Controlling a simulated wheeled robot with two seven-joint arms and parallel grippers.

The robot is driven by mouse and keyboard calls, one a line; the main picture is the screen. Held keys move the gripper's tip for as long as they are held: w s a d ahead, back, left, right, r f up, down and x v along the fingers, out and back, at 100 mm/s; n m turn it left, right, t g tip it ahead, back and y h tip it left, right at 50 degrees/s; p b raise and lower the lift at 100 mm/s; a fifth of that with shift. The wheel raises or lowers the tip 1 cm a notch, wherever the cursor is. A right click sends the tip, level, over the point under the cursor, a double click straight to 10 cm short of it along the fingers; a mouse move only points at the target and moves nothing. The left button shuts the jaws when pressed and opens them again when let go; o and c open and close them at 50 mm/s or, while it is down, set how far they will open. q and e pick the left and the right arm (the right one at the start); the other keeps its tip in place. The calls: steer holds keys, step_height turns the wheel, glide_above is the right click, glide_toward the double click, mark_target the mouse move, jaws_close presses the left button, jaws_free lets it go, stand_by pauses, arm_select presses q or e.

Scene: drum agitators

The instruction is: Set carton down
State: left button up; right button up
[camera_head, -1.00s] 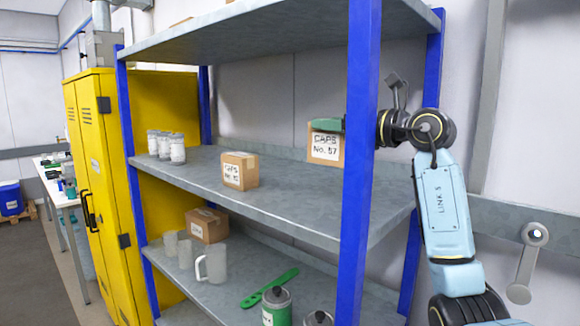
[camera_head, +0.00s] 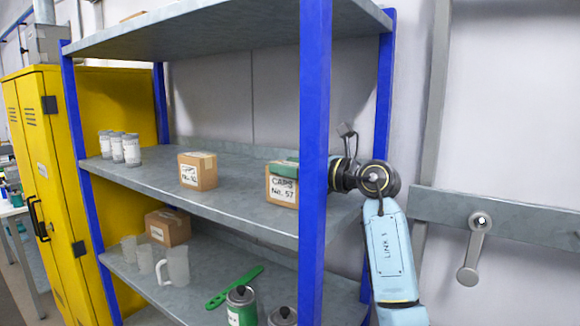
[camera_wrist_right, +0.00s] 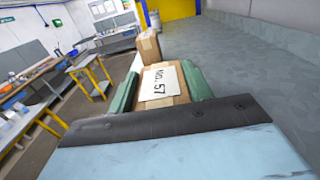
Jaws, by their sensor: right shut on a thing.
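The carton (camera_head: 282,190) is a small brown box with a white label reading "CAPS No. 57". My right gripper (camera_head: 285,170) is shut on it at the middle shelf (camera_head: 235,203), partly behind the blue front post. The carton looks low, at or just above the shelf; I cannot tell whether it touches. In the right wrist view the carton (camera_wrist_right: 160,85) sits between the two green fingers, its label facing the camera. My left gripper is not in view.
Another labelled carton (camera_head: 197,172) stands to the left on the same shelf, with several jars (camera_head: 125,148) farther left. A blue post (camera_head: 314,130) stands close by my right gripper. The lower shelf holds a carton (camera_head: 167,228), clear beakers and a green tool (camera_head: 235,287).

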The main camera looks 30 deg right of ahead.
steer(key=o, duration=0.6)
steer(key=shift+f, duration=0.2)
steer(key=o, duration=0.5)
steer(key=shift+r, duration=0.1)
steer(key=shift+r, duration=0.15)
steer(key=b+v, duration=0.4)
steer(key=v, duration=0.7)
steer(key=shift+s, duration=0.15)
steer(key=shift+s+d, duration=0.2)
steer(key=shift+s, duration=0.15)
